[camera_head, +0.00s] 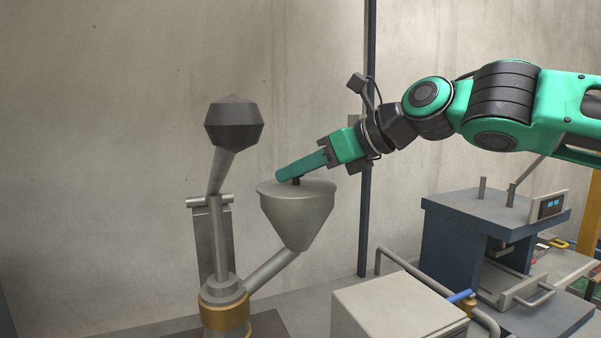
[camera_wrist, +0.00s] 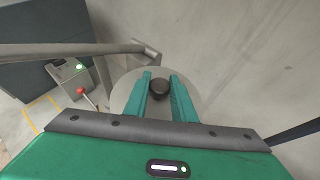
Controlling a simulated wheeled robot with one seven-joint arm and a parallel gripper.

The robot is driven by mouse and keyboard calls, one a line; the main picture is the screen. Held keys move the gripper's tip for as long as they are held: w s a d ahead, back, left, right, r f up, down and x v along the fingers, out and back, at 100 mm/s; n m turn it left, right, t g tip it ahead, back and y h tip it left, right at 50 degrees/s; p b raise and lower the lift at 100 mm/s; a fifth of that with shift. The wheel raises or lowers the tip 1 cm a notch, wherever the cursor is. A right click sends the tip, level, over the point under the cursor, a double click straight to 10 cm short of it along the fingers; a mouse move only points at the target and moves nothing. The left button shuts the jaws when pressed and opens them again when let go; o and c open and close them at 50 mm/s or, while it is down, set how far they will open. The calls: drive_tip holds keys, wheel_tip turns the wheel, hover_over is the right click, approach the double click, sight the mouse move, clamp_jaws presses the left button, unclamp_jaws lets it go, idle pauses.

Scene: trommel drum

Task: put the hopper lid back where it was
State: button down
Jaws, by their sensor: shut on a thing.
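The hopper (camera_head: 298,215) is a grey cone on an angled pipe. The round grey hopper lid (camera_head: 322,187) covers its mouth and looks level; I cannot tell whether a thin gap is left at the rim. My gripper (camera_head: 288,174) reaches in from the upper right, its teal fingers just above the lid. In the wrist view my gripper (camera_wrist: 160,78) is shut on the lid's dark round knob (camera_wrist: 153,87), with one finger on each side. The lid (camera_wrist: 122,92) also shows there as a pale disc below the fingers.
A grey post with a dark faceted head (camera_head: 234,125) stands left of the hopper. A white box (camera_head: 398,305) with pipe rails is at the front right. A blue machine (camera_head: 460,235) stands behind it at right. A dark upright pole (camera_head: 366,215) is near my wrist.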

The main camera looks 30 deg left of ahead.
drive_tip(key=c, duration=1.5)
unclamp_jaws()
drive_tip(key=shift+d, duration=0.1)
drive_tip(key=shift+v, duration=5.9)
